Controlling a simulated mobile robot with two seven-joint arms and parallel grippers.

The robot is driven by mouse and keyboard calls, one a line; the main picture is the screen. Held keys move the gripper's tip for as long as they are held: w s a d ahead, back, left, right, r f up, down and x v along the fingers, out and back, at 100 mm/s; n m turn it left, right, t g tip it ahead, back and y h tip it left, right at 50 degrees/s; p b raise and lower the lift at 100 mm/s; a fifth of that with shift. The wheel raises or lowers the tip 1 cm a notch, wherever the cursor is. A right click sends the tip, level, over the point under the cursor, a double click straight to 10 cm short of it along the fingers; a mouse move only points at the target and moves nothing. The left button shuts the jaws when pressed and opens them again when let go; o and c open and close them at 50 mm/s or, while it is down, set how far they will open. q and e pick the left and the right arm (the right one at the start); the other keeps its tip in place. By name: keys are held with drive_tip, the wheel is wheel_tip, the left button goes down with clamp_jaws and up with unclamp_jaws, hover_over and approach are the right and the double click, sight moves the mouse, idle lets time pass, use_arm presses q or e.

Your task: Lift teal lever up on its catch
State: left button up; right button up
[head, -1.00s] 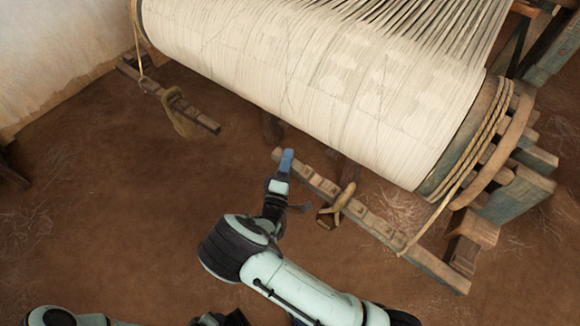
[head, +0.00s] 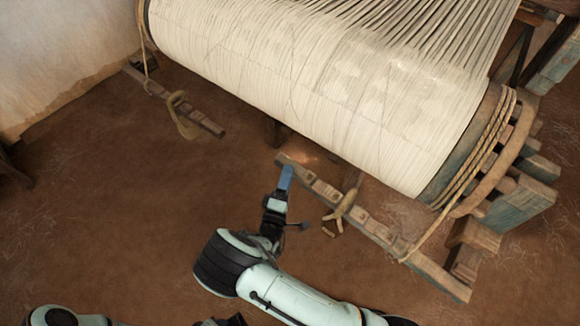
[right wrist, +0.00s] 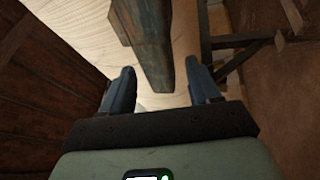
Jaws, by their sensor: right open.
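The lever (head: 385,235) is a long worn wooden bar with notched blocks on top and faint teal paint. It slants from below the cloth roll to the lower right in the head view. My right gripper (head: 286,178) is by its free upper-left end. In the right wrist view the bar's teal-tinted end (right wrist: 152,62) stands between the two spread fingers of my right gripper (right wrist: 160,72), with gaps on both sides. The fingers are open and do not grip it. I cannot make out the catch. My left gripper is not in view.
The cloth roll (head: 310,85) lies just above the lever. A second bar (head: 195,114) stands at left. Bare floor (head: 110,220) is open at left.

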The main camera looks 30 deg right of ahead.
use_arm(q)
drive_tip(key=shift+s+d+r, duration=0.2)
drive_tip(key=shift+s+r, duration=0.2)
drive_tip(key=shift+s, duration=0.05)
use_arm(e)
drive_tip(key=v, duration=0.9)
drive_tip(key=shift+s+a, duration=0.2)
drive_tip(key=shift+a, duration=0.05)
drive_tip(key=shift+f, duration=0.1)
